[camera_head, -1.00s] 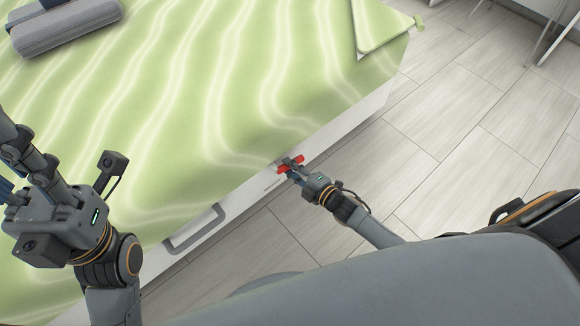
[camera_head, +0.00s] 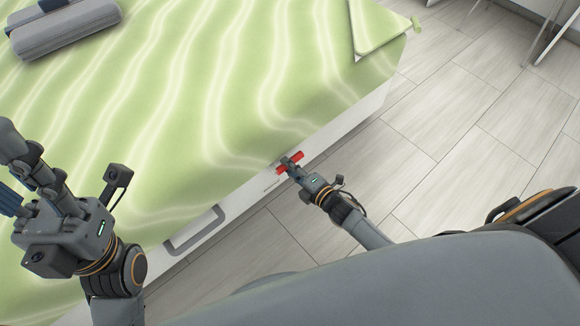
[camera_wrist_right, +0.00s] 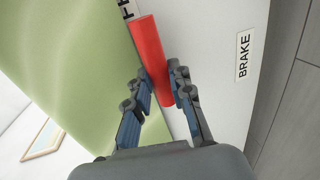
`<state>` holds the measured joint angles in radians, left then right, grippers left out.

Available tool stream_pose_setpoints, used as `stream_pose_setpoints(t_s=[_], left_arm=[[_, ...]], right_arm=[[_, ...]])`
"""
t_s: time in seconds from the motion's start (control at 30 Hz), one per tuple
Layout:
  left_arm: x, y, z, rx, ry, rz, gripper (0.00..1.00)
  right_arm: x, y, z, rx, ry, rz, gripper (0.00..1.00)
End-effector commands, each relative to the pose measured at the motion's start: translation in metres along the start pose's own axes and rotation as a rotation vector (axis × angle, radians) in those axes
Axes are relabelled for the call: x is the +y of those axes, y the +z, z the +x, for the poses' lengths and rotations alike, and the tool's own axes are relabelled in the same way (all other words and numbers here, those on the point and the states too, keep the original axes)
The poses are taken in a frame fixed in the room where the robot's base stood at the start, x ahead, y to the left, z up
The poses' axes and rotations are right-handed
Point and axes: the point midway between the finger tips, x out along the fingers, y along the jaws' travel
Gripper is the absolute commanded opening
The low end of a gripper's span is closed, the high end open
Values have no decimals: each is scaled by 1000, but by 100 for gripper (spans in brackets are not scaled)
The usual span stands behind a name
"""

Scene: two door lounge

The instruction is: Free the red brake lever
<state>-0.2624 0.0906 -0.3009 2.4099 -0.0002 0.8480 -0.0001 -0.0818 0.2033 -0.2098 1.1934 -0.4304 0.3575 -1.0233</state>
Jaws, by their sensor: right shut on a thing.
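The red brake lever (camera_head: 297,156) sticks out from the white side of the bed, just below the green cover. In the right wrist view the lever (camera_wrist_right: 149,50) is a red bar running from the top towards the middle, with a "BRAKE" label (camera_wrist_right: 244,57) on the white panel to its right. My right gripper (camera_head: 290,165) is at the lever. In the wrist view its fingers (camera_wrist_right: 160,90) are on both sides of the bar, shut on it. My left gripper (camera_head: 30,170) is at the left, above the bed and away from the lever; its jaw state is unclear.
The bed's green cover (camera_head: 180,80) fills the upper left. A grey handle (camera_head: 193,232) is on the bed's side, left of the lever. Grey rolls (camera_head: 65,30) lie at the far left. Free tiled floor (camera_head: 450,130) is to the right.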

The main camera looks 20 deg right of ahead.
Motion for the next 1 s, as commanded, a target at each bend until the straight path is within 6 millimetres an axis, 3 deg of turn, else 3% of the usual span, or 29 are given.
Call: stream_pose_setpoints(t_s=[0.07, 0.1, 0.2, 0.57, 0.73, 1.0], left_arm=[[0, 0, 0, 0, 0, 0, 40], [0, 0, 0, 0, 0, 0, 40], [0, 0, 0, 0, 1, 0, 40], [0, 1, 0, 3, 4, 2, 40], [0, 0, 0, 2, 3, 1, 40], [0, 0, 0, 2, 2, 1, 40]], right_arm=[[-1, -1, -1, 2, -3, -3, 0], [-1, -1, -1, 2, -3, -3, 29], [-1, -1, 0, 2, -2, -2, 45], [-1, 0, -5, 1, -1, -1, 45], [-1, 0, -29, 1, -3, -2, 45], [-2, -1, -85, 1, -4, 0, 45]])
